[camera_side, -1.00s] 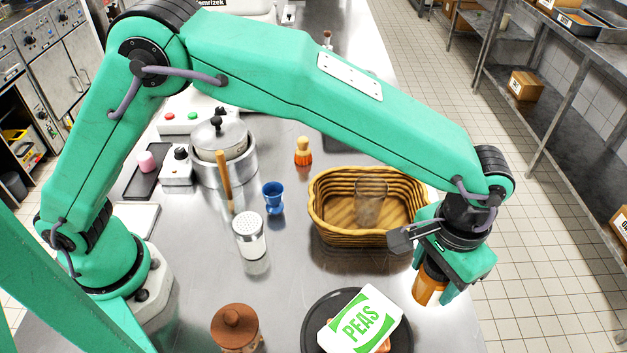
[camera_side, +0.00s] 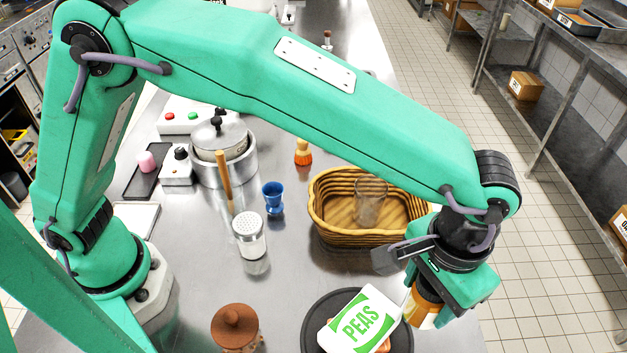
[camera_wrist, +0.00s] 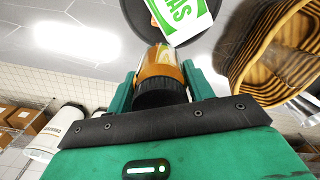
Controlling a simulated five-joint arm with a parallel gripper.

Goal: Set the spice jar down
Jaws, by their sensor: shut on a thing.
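The spice jar (camera_side: 421,309) is amber-orange with a pale label band. My gripper (camera_side: 430,306) is shut on it at the lower right of the side view, just right of the dark round plate (camera_side: 309,325). In the wrist view the jar (camera_wrist: 160,68) sits between the two green fingers, its dark end towards me. Finger and wrist hide part of the jar in the side view. I cannot tell whether its bottom touches the steel counter (camera_side: 300,265).
A white and green PEAS bag (camera_side: 363,318) lies on the plate beside the jar. A wicker basket (camera_side: 340,232) holding a clear glass (camera_side: 370,200) stands behind my gripper. A metal-topped shaker (camera_side: 250,238), a blue cup (camera_side: 273,197) and a brown-lidded jar (camera_side: 235,326) stand further left.

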